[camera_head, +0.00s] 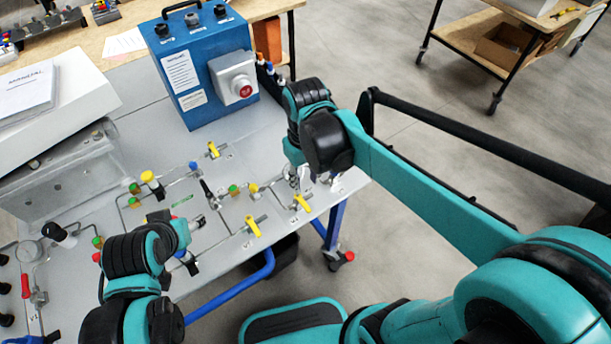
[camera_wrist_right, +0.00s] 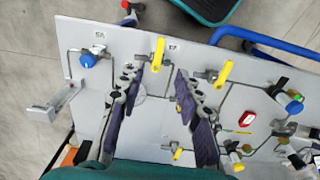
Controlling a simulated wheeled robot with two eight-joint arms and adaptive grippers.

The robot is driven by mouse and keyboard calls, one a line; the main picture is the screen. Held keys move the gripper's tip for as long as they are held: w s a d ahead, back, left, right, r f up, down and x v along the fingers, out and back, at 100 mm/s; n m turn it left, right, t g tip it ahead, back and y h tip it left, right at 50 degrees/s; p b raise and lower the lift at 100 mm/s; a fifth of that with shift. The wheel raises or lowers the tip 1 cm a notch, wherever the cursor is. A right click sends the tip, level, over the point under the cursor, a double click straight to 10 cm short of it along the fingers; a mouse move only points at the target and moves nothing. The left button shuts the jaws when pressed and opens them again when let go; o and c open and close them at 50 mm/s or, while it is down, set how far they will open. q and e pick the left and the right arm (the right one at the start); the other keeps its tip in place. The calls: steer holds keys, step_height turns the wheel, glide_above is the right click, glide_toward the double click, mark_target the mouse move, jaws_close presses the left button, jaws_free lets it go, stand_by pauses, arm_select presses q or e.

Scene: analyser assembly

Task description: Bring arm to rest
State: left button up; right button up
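My right arm reaches in from the right in the head view. Its right gripper (camera_head: 308,178) points down over the right edge of the grey panel table (camera_head: 270,130), near a yellow-handled valve (camera_head: 301,203). In the right wrist view the right gripper (camera_wrist_right: 157,100) has its two dark-padded fingers spread apart, with bare panel between them and nothing held. A yellow valve handle (camera_wrist_right: 158,54) shows beyond them. My left arm comes in at the lower left, low over the panel. Its left gripper (camera_head: 187,232) is mostly hidden by the wrist, so its fingers are unclear.
A blue analyser box (camera_head: 190,70) with a red button stands at the back of the table. Thin tubes and several valves cover the panel. A white box (camera_head: 60,100) is at the left. Open floor (camera_head: 400,85) lies right of the table, before a wooden cart (camera_head: 465,45).

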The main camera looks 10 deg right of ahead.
steer(key=shift+r, duration=0.3)
stand_by(0.4)
steer(key=s+d+m+t, duration=0.3)
steer(key=s+d+t, duration=0.2)
steer(key=d+t, duration=0.1)
steer(key=shift+s+d+m+t, duration=0.2)
steer(key=shift+d+m+t, duration=0.2)
steer(key=shift+t, duration=0.1)
stand_by(0.6)
